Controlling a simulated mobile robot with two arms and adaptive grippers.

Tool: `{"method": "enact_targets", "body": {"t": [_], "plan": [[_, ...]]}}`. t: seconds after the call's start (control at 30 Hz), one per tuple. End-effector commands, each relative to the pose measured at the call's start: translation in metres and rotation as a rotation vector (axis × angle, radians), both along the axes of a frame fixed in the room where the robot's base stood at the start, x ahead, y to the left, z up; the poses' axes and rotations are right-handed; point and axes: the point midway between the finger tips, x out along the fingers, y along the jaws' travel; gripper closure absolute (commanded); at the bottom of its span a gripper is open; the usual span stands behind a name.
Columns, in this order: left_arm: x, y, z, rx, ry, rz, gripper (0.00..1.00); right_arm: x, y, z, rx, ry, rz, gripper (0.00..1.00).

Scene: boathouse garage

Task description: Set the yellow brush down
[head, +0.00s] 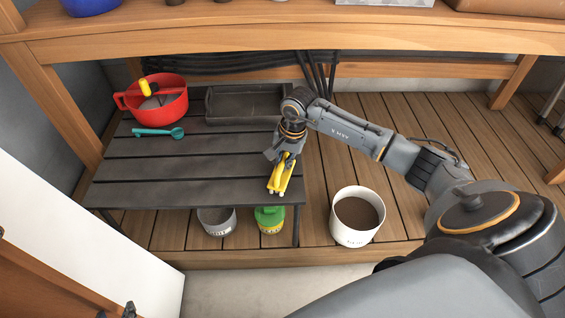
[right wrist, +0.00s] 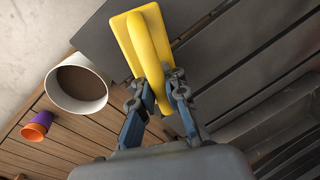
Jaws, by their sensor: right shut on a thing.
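The yellow brush (head: 280,174) is in my right gripper (head: 286,155), at the front right corner of the dark slatted table (head: 190,190). In the right wrist view the fingers of my right gripper (right wrist: 158,102) close on the handle of the brush (right wrist: 134,48), and its flat yellow block lies beyond them. The brush overlaps the table corner in both views; I cannot tell whether it touches the top. I do not see my left gripper.
On the table are a red pot (head: 160,100) holding a yellow-handled tool, a teal spoon (head: 158,132) and a dark tray (head: 222,104). A white bucket (head: 352,236) stands right of it. A grey pot (head: 217,221) and green can (head: 269,219) are underneath. The table's front middle is clear.

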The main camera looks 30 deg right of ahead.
Motion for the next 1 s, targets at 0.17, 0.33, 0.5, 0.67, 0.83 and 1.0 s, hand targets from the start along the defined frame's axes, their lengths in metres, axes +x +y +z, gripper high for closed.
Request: {"method": "enact_targets", "body": {"t": [0.17, 0.33, 0.5, 0.67, 0.83, 1.0], "plan": [[0.0021, -0.0013, 0.0015, -0.004, -0.013, -0.003, 0.6, 0.0003, 0.0, -0.0005, 0.0, -0.001, 0.0, 1.0], [0.0024, -0.0017, 0.0015, -0.006, -0.019, -0.004, 0.6, 0.0002, -0.0001, -0.0011, 0.001, -0.001, 0.0, 1.0], [0.0027, -0.0022, 0.0013, -0.009, -0.027, -0.004, 0.6, 0.0002, -0.0001, -0.0017, 0.0, -0.001, 0.0, 1.0], [0.0028, -0.0022, 0.0016, -0.009, -0.029, -0.004, 0.6, 0.0, -0.0001, -0.0018, 0.0, 0.0, 0.0, 0.61], [0.0027, -0.0022, 0.0015, -0.009, -0.029, -0.004, 0.6, -0.0002, -0.0002, -0.0023, -0.001, 0.001, 0.0, 0.61], [0.0026, -0.0022, 0.0016, -0.009, -0.029, -0.004, 0.6, -0.0006, -0.0002, -0.0026, 0.0, 0.002, 0.0, 0.61]]}}
